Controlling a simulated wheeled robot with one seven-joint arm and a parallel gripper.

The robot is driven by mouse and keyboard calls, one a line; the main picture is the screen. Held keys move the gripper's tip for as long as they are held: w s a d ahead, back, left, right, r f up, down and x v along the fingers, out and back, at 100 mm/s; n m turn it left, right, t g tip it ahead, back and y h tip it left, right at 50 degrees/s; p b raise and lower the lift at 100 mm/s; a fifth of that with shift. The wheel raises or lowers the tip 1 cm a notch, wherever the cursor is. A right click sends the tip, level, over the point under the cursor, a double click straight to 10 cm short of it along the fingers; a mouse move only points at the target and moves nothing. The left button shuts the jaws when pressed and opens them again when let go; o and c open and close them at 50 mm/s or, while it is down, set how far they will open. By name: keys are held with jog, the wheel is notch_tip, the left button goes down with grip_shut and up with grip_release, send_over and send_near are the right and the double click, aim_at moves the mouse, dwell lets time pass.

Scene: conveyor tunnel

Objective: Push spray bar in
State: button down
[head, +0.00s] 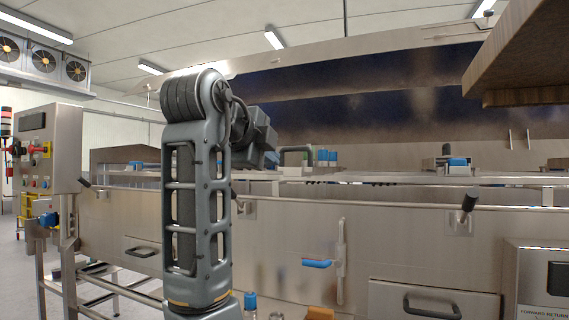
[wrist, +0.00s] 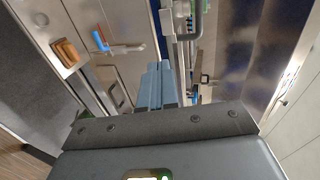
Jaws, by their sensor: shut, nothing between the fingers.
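A grey U-shaped handle (head: 296,150), which looks like the end of the spray bar, stands at the top edge of the steel tunnel, just right of my gripper (head: 272,158). In the wrist view the handle (wrist: 197,22) is at the top, beyond my fingertips. My gripper (wrist: 160,66) is shut with nothing between its fingers. Its tips point toward the tunnel's upper edge, close to the handle. I cannot tell whether they touch it. The bar's inner length is hidden.
The tunnel side wall (head: 290,235) has a blue-handled valve (head: 318,264) and black latches. A control box (head: 50,150) stands at the left. A brown-edged panel (head: 525,60) overhangs at the upper right. An orange-brown block (wrist: 66,52) shows in the wrist view.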

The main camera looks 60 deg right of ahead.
jog(key=p, duration=0.1)
send_near(299, 174)
jog(key=x, duration=0.5)
jog(key=shift+d+f, duration=0.15)
jog(key=shift+f, duration=0.05)
jog(key=shift+w+d, duration=0.1)
jog(key=shift+d, duration=0.45)
jog(key=d+p, duration=0.1)
jog(key=d, duration=1.3)
jog(key=shift+w, duration=0.2)
